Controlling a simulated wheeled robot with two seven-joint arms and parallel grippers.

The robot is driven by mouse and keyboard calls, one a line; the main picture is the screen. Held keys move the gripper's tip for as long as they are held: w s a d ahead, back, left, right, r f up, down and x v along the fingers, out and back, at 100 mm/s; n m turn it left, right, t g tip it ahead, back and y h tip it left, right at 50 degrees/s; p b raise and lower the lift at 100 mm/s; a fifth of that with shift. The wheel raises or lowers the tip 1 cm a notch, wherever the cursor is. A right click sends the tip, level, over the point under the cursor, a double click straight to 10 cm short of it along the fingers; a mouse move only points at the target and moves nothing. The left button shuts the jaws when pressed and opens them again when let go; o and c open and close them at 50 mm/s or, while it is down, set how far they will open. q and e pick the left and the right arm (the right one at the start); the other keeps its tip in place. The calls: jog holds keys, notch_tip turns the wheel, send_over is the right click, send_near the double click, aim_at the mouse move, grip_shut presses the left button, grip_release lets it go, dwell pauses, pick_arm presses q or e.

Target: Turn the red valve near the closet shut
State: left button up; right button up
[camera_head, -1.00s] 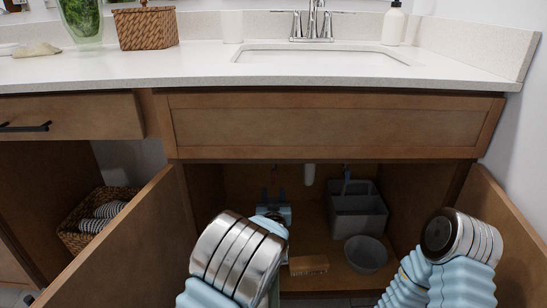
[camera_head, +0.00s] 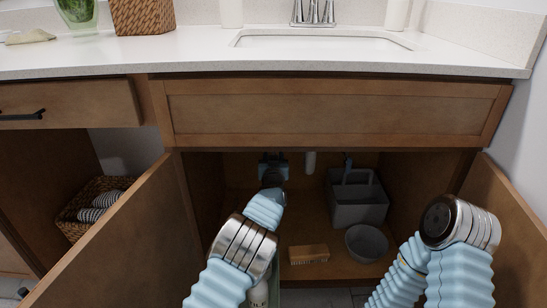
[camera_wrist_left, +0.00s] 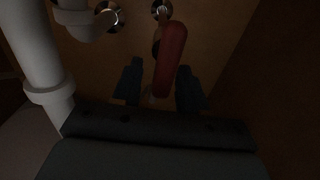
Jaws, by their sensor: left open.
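The red valve (camera_wrist_left: 170,58) shows in the left wrist view as a long red handle in front of a chrome fitting on the cabinet's back wall. My left gripper (camera_wrist_left: 159,68) is open, with one dark finger on each side of the handle. The handle's lower end reaches between the fingers; contact cannot be told. In the head view my left gripper (camera_head: 272,168) is inside the open sink cabinet and hides the valve. My right arm is at the right door, but its gripper is out of view.
White pipes (camera_wrist_left: 36,55) run left of the valve. The cabinet floor holds a grey caddy (camera_head: 357,208), a grey bowl (camera_head: 366,243) and a wooden brush (camera_head: 309,253). Open doors (camera_head: 105,245) flank the opening, under the counter (camera_head: 150,58).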

pick_arm(q)
jog(key=shift+w, duration=0.1)
jog(key=shift+c, duration=0.4)
grip_shut()
jog(key=d+f+m, duration=0.1)
jog(key=m, duration=0.5)
jog(key=d+f+m+b, duration=0.1)
jog(key=m, duration=0.5)
jog(key=d+f+m+b, duration=0.1)
jog(key=m, duration=0.5)
dwell(0.5)
